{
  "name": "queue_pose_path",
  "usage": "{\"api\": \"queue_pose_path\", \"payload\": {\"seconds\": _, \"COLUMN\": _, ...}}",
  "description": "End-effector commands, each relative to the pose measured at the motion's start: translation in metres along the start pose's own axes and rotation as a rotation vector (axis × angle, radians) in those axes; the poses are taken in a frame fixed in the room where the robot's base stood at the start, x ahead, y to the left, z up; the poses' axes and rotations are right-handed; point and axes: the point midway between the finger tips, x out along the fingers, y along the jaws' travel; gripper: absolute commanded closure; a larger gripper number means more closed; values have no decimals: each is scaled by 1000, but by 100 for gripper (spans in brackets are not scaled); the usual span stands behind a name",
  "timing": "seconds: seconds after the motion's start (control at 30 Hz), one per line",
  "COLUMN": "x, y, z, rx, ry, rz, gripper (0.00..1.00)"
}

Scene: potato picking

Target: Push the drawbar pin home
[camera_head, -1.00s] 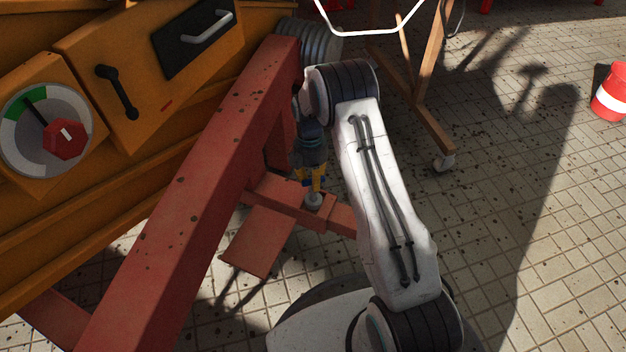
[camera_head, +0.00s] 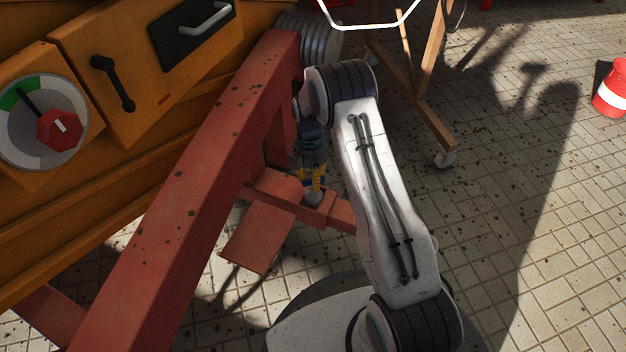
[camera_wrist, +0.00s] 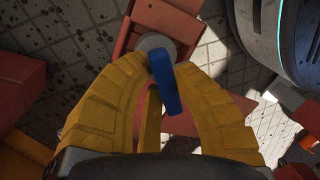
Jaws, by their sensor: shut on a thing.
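The drawbar pin shows its blue grip (camera_wrist: 165,82) in the wrist view, held between the yellow fingers of my gripper (camera_wrist: 160,62). A grey round part (camera_wrist: 151,41) lies just past the blue grip, over the red drawbar (camera_wrist: 128,40). In the head view my gripper (camera_head: 313,185) points down at the red drawbar (camera_head: 341,216), with the grey round part (camera_head: 313,200) at its tips. The pin's shank and its hole are hidden, so I cannot tell how deep the pin sits.
A thick red beam (camera_head: 190,180) runs close along the left of my arm. An orange machine (camera_head: 130,60) with a dial and a black lever stands left. A wooden stand on casters (camera_head: 430,115) is behind my arm. Paved floor on the right is clear up to a red-white drum (camera_head: 611,92).

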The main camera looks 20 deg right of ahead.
Motion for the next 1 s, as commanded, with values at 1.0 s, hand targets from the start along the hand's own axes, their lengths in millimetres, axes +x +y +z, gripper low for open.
{"api": "queue_pose_path", "payload": {"seconds": 1.0, "x": 22, "y": 4, "z": 0, "rx": 0, "ry": 0, "rz": 1, "gripper": 100}}
